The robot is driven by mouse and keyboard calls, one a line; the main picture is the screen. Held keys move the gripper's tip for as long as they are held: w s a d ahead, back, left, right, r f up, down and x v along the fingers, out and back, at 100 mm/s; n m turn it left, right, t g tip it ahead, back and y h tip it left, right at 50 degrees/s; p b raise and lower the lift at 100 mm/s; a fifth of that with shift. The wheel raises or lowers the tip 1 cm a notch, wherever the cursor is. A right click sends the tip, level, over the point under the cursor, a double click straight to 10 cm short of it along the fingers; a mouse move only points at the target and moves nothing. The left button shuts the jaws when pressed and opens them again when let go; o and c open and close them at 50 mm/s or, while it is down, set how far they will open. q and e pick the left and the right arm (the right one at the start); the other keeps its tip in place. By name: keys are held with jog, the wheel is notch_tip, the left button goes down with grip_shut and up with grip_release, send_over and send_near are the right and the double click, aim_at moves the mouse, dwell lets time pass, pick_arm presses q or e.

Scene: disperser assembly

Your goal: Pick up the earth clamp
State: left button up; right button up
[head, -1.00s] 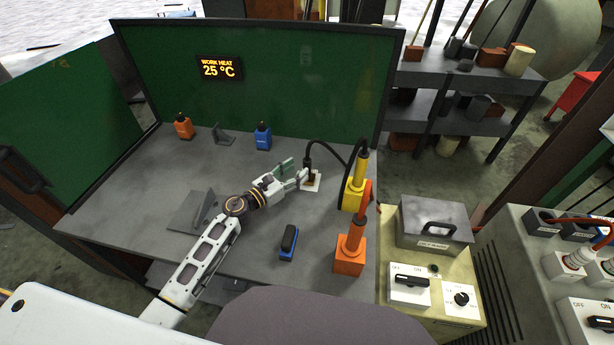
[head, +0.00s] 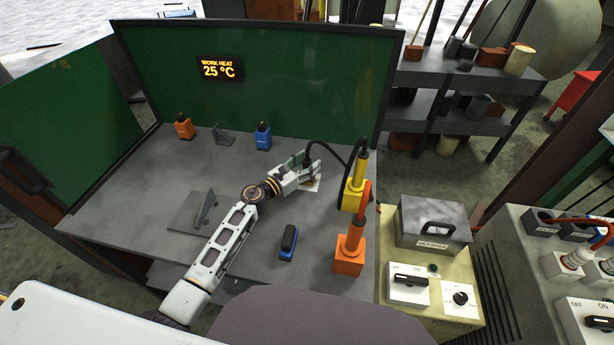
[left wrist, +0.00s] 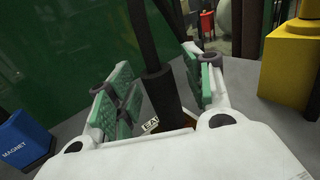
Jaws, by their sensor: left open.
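The earth clamp shows in the left wrist view as an upright black handle (left wrist: 159,92), with part of a label near its foot. My left gripper (left wrist: 161,93) is open, with its green-padded fingers on either side of the handle. I cannot tell whether the pads touch it. In the head view, my left gripper (head: 303,161) covers most of the clamp. A black cable (head: 328,144) rises behind it, and a corner of a white plate (head: 314,186) shows below. My right gripper is not in view.
A yellow holder (head: 353,194) and an orange holder (head: 349,253) stand to the right of the gripper. A blue magnet block (head: 263,138), an orange block (head: 184,128) and a grey bracket (head: 204,212) stand on the table (head: 150,180). A blue-and-black tool (head: 288,243) lies nearer.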

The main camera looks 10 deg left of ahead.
pick_arm(q)
grip_shut()
dwell(0.5)
jog(key=shift+r, duration=0.1)
